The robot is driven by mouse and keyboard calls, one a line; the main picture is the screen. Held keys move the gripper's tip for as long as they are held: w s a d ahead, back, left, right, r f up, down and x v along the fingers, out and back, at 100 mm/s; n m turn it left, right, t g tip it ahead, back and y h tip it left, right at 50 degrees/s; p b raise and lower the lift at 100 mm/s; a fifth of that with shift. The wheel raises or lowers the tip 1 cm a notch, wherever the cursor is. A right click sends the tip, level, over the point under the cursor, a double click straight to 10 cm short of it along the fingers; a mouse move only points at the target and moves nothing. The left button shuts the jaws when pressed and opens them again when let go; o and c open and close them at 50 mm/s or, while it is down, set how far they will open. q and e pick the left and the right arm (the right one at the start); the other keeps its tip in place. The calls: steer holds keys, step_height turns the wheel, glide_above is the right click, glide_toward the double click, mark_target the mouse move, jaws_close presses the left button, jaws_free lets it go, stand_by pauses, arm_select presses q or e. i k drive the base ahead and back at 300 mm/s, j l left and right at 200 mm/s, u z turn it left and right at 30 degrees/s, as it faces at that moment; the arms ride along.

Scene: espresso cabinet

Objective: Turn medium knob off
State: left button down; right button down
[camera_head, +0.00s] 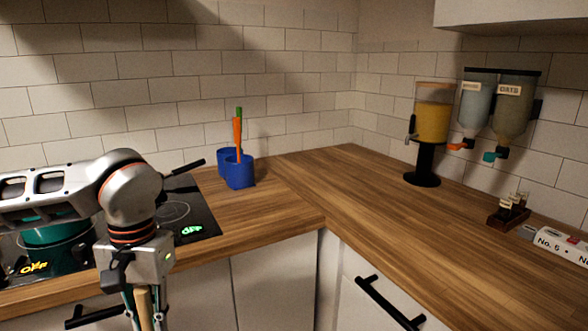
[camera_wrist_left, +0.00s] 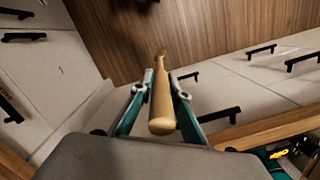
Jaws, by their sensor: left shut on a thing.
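A black cooktop (camera_head: 205,222) lies at the left of the counter, partly behind my left arm. It has a green "OFF" readout (camera_head: 191,230) at its right and an orange-yellow "OFF" readout (camera_head: 33,268) at its left. I cannot make out the medium knob in either view. My left gripper (camera_head: 145,300) hangs down in front of the counter edge. In the left wrist view the left gripper (camera_wrist_left: 161,82) is shut on a light wooden handle-like piece (camera_wrist_left: 161,105), which points away between its fingers. My right gripper is out of view.
A teal pot (camera_head: 55,236) stands on the cooktop behind my arm, and a black handle (camera_head: 185,168) sticks out nearby. A blue utensil holder (camera_head: 238,171) stands behind. Dispensers (camera_head: 433,120) are at the right. Cabinet handles (camera_head: 388,303) jut out below. The middle counter is clear.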

mark_target(80, 251)
steer(key=i+u, duration=0.15)
steer(key=u, duration=1.15)
